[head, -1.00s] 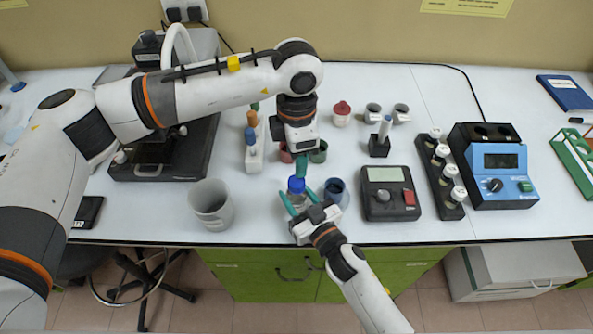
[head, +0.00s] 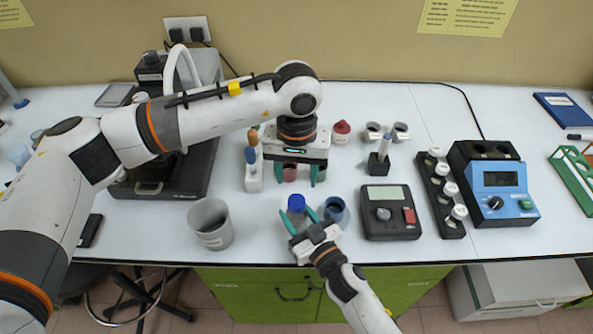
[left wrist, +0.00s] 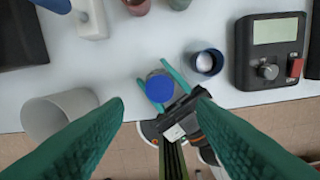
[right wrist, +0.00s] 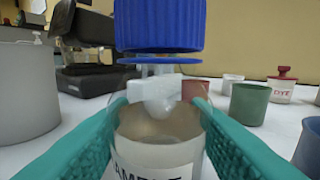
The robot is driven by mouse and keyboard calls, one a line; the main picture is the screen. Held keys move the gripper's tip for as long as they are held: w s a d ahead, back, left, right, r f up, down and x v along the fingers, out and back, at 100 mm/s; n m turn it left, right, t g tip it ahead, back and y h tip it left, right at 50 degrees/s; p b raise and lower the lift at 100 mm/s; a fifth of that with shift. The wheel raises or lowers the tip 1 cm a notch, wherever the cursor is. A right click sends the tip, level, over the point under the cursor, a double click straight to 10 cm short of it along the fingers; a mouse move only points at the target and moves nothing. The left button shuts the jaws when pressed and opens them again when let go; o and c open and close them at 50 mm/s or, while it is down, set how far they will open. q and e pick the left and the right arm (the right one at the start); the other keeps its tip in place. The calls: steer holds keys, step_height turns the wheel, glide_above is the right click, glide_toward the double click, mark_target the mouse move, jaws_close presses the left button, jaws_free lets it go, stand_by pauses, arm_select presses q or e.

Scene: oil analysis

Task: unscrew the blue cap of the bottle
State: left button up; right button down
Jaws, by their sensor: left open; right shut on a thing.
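The clear bottle (right wrist: 160,135) with a white label stands upright on the bench near the front edge. Its blue cap (right wrist: 160,25) sits on top, and the cap also shows in the head view (head: 296,202) and from above in the left wrist view (left wrist: 159,88). My right gripper (head: 301,222) is shut on the bottle's body, a finger on each side below the cap. My left gripper (head: 299,172) is open and empty, above and behind the bottle, pointing down with its fingers wide apart. In the left wrist view the cap lies between its green fingers.
A grey beaker (head: 210,224) stands left of the bottle, and a dark blue cup (head: 336,210) close on its right. Farther right is a black meter (head: 390,212). Behind are a small red cup (head: 290,173) and a holder with upright tools (head: 253,170).

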mark_target(297, 200)
arm_select(q)
steer(key=m, duration=0.3)
steer(key=shift+m, duration=0.3)
steer(key=m, duration=0.3)
steer(key=shift+f+m, duration=0.1)
steer(key=shift+m, duration=0.2)
steer(key=shift+f, duration=3.9)
